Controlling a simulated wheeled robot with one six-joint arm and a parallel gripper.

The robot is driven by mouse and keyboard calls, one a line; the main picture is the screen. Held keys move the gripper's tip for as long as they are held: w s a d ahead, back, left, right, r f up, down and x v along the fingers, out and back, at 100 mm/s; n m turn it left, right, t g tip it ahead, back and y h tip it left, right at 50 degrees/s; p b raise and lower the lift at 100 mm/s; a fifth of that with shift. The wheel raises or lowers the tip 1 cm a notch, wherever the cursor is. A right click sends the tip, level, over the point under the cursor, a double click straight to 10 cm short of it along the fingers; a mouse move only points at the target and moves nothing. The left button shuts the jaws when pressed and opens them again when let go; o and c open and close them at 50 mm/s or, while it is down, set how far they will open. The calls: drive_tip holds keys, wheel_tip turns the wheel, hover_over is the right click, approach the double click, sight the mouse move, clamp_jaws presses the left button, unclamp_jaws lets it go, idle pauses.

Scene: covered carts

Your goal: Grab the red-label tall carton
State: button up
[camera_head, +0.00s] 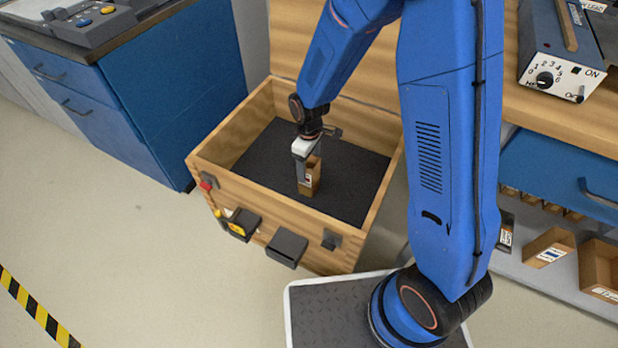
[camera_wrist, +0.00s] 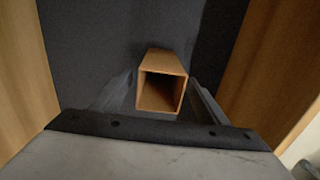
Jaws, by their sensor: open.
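A tall brown open-topped carton (camera_head: 314,176) stands in the wooden box on its dark floor. A small pale label shows low on its front; I cannot make out any red on it. My gripper (camera_head: 304,172) reaches down into the box at the carton, and its near finger hides part of the carton. In the wrist view the carton (camera_wrist: 162,62) shows its open, empty-looking mouth between the two dark fingers of my gripper (camera_wrist: 160,85). The fingers are open, one on each side; I cannot tell whether either touches it.
The wooden box (camera_head: 265,203) has its lid raised at the back and latches on its front. The rest of its floor is bare. A blue cabinet (camera_head: 175,90) stands left. At right, a bench holds a grey instrument (camera_head: 560,70), with small bins (camera_head: 548,247) below.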

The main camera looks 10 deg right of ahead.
drive_tip(key=c, duration=1.4)
